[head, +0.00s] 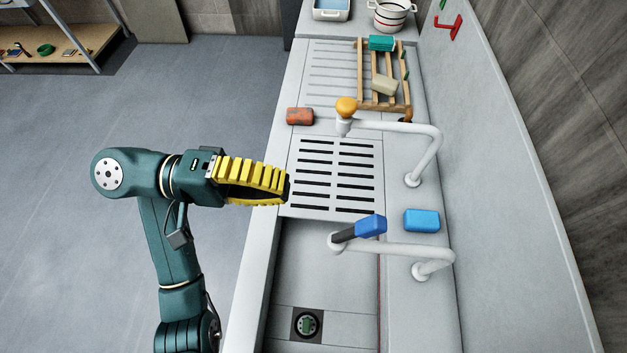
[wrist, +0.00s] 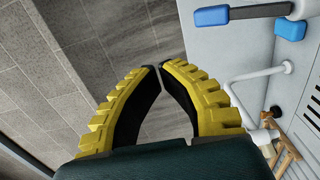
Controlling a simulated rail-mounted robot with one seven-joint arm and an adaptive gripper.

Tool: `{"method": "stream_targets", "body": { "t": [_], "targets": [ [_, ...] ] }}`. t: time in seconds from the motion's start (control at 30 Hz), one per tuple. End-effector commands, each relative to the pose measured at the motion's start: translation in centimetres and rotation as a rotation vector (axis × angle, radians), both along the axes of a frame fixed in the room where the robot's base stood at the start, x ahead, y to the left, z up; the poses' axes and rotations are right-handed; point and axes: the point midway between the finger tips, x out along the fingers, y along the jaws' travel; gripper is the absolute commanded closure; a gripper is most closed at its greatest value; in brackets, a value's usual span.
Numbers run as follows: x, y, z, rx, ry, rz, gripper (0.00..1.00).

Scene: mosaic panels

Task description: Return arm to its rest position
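My gripper (head: 287,188) has yellow ribbed fingers and a dark green body. In the head view it points right, over the left edge of the sink counter, near the slotted drain panel (head: 335,175). In the wrist view my gripper (wrist: 160,67) has its two fingertips nearly touching, with nothing held between them. My dark green arm stands to the left of the counter with its elbow bent.
A blue-handled tap (head: 370,225) and an orange-knobbed tap (head: 400,127) reach over the counter. A blue sponge (head: 421,220), a red-brown block (head: 299,116) and a wooden rack (head: 384,103) lie there. The sink basin (head: 345,283) is in front.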

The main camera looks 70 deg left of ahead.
Motion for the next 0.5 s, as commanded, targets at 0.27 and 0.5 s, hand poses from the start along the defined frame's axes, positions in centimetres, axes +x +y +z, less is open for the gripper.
{"method": "stream_targets", "body": {
  "t": [0.27, 0.5],
  "targets": [
    [-0.2, 0.1, 0.1, -0.001, 0.000, -0.001, 1.00],
    [3.4, -4.2, 0.4, 0.011, -0.003, -0.171, 1.00]
  ]
}}
